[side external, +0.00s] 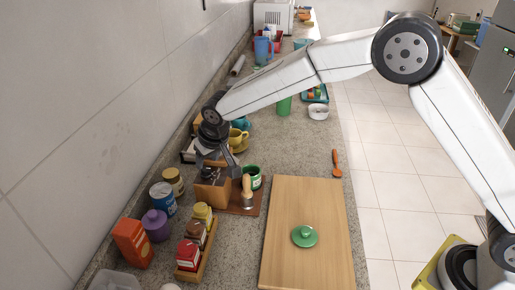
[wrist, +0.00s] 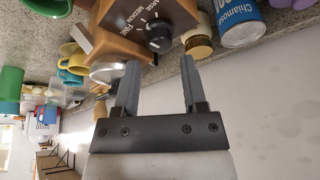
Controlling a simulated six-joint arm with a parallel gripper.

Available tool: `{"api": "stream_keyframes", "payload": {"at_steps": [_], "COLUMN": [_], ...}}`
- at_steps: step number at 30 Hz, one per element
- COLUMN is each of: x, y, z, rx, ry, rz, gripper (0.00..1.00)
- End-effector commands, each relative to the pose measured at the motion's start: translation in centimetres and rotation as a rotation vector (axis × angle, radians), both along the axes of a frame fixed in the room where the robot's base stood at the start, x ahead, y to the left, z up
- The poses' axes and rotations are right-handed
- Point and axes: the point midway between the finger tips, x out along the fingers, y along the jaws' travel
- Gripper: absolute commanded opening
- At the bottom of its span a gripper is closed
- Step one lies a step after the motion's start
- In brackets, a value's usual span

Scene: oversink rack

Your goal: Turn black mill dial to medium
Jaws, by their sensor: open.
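The mill is a brown wooden box (side external: 211,192) on the counter, standing below my gripper (side external: 207,160) in the side view. In the wrist view, the mill's wooden face (wrist: 186,18) carries white lettering that seems to read coarse, medium and fine. The black dial (wrist: 158,36) sits on that face beside the lettering; I cannot tell which setting it points to. My gripper (wrist: 159,66) is open and empty. Its two fingers point toward the dial, with the dial ahead of the gap between them and apparently apart from them. The dial is not visible in the side view.
A green cup (side external: 253,174) and a wooden-handled tool (side external: 247,190) stand close right of the mill. Jars and a blue can (side external: 163,197) stand to its left, near the wall. A spice rack (side external: 196,246) and a cutting board (side external: 283,220) are nearer the camera.

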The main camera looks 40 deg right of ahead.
Motion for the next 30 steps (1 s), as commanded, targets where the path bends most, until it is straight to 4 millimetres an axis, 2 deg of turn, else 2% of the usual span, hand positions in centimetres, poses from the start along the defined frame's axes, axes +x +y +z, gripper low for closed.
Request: {"api": "stream_keyframes", "payload": {"at_steps": [6,12,25,30], "x": [-0.9,-1.4,-1.6,-2.0], "y": [-0.1,-0.2,-0.2,-1.2], "z": [2.4,3.6,3.7,3.7], "rx": [0.001,0.000,0.000,-0.001], "ry": [-0.002,-0.001,0.000,0.006], "rz": [0.000,0.000,0.000,-0.004], "gripper": [0.54,0.54,0.54,0.54]}}
